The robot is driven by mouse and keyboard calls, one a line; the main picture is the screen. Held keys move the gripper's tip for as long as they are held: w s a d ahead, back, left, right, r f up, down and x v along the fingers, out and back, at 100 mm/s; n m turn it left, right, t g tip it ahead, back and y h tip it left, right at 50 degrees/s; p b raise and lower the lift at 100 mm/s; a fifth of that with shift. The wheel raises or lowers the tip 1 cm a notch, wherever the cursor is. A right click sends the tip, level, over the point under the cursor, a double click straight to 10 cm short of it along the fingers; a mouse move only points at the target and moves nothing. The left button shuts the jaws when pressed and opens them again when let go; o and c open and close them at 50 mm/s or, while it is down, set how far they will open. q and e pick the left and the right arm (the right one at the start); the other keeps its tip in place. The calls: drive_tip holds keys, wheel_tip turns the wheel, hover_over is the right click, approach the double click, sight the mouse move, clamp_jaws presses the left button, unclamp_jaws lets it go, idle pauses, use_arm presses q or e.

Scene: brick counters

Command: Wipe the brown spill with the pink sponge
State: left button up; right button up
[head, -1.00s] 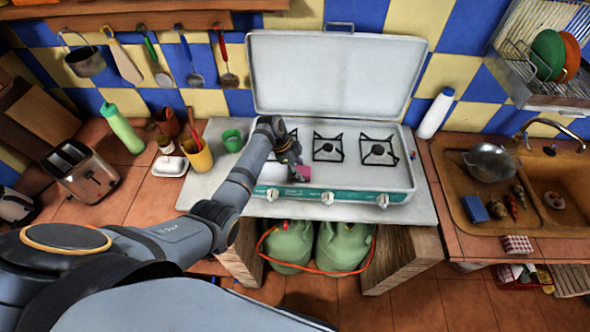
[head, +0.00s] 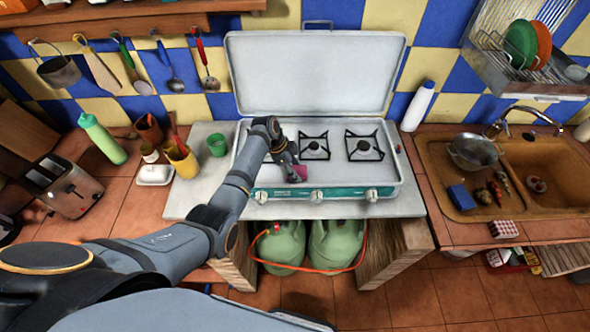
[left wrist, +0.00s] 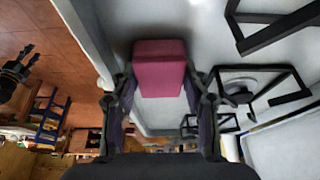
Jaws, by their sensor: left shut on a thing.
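The pink sponge (head: 300,172) is at the front left of the white gas stove (head: 345,178). My left gripper (head: 289,172) is shut on it. In the left wrist view the sponge (left wrist: 160,62) sits between the two fingers (left wrist: 160,105), above or on the white stove top; I cannot tell whether it touches. No brown spill shows in either view; my arm and gripper hide part of the stove's left side.
Black burner grates (head: 365,146) stand right of the gripper, and the raised lid (head: 315,75) is behind. A green cup (head: 217,144) and a yellow cup (head: 182,160) stand to the left. The sink (head: 455,190) is at the right.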

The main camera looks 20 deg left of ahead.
use_arm(q)
drive_tip(key=shift+s+a+f+p, duration=0.1)
drive_tip(key=shift+s+a+p, duration=0.15)
drive_tip(key=shift+a, duration=0.45)
drive_tip(key=shift+s+a+p, duration=0.2)
drive_tip(key=shift+a, duration=0.5)
wheel_tip(320, 180, up, 2)
drive_tip(key=shift+r+p, duration=0.15)
drive_tip(key=shift+p, duration=0.5)
drive_tip(key=shift+r, duration=1.4)
